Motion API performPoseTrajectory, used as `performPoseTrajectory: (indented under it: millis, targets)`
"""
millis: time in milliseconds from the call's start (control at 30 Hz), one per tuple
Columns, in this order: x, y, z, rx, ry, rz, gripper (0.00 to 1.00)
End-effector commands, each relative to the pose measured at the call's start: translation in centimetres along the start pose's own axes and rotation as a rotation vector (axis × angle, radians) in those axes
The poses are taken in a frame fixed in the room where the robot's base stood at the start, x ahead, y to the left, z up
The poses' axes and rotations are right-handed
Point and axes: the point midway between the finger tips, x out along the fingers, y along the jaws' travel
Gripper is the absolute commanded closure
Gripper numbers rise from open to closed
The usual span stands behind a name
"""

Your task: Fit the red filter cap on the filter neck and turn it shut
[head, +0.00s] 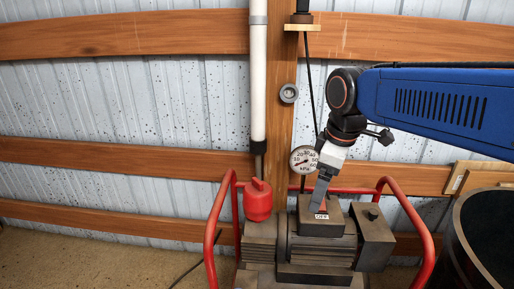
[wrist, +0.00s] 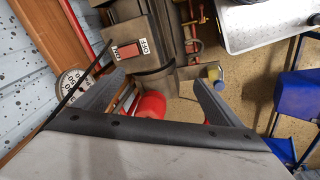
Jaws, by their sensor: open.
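A red rounded piece with a narrower top (head: 258,200), which looks like the filter cap, stands upright on the left part of the dark pump (head: 262,240). No neck shows under it, so I cannot tell whether it is seated or turned shut. In the wrist view a red piece (wrist: 150,106), probably the same one, shows between and below the fingers. My gripper (head: 320,200) points down in front of the pump's OFF switch box, to the right of the red piece. In the wrist view my gripper (wrist: 155,84) is open with nothing between its fingertips.
A red tube frame (head: 214,235) rises on both sides of the pump. A round gauge (head: 304,159) and a black hanging cable (head: 311,85) are close to my gripper. A dark barrel (head: 460,235) stands at right. A white-topped table (wrist: 265,25) shows in the wrist view.

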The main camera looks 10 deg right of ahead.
Motion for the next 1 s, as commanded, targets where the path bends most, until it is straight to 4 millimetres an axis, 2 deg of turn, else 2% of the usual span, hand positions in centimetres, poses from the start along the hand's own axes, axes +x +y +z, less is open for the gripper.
performPoseTrajectory:
  millis: [33, 300, 500, 600, 800, 1000]
  targets:
    - [-0.2, 0.6, -1.6, -0.074, -0.01, -0.016, 0.11]
    - [-0.9, 2.6, -9.7, -0.51, -0.048, -0.101, 0.11]
    - [-0.6, 3.3, -15.6, -0.82, -0.061, -0.168, 0.11]
    - [-0.5, 3.3, -18.0, -0.942, -0.063, -0.195, 0.11]
    - [-0.1, 3.2, -20.4, -1.075, -0.063, -0.226, 0.11]
    - [0.8, 3.1, -20.5, -1.093, -0.063, -0.231, 0.11]
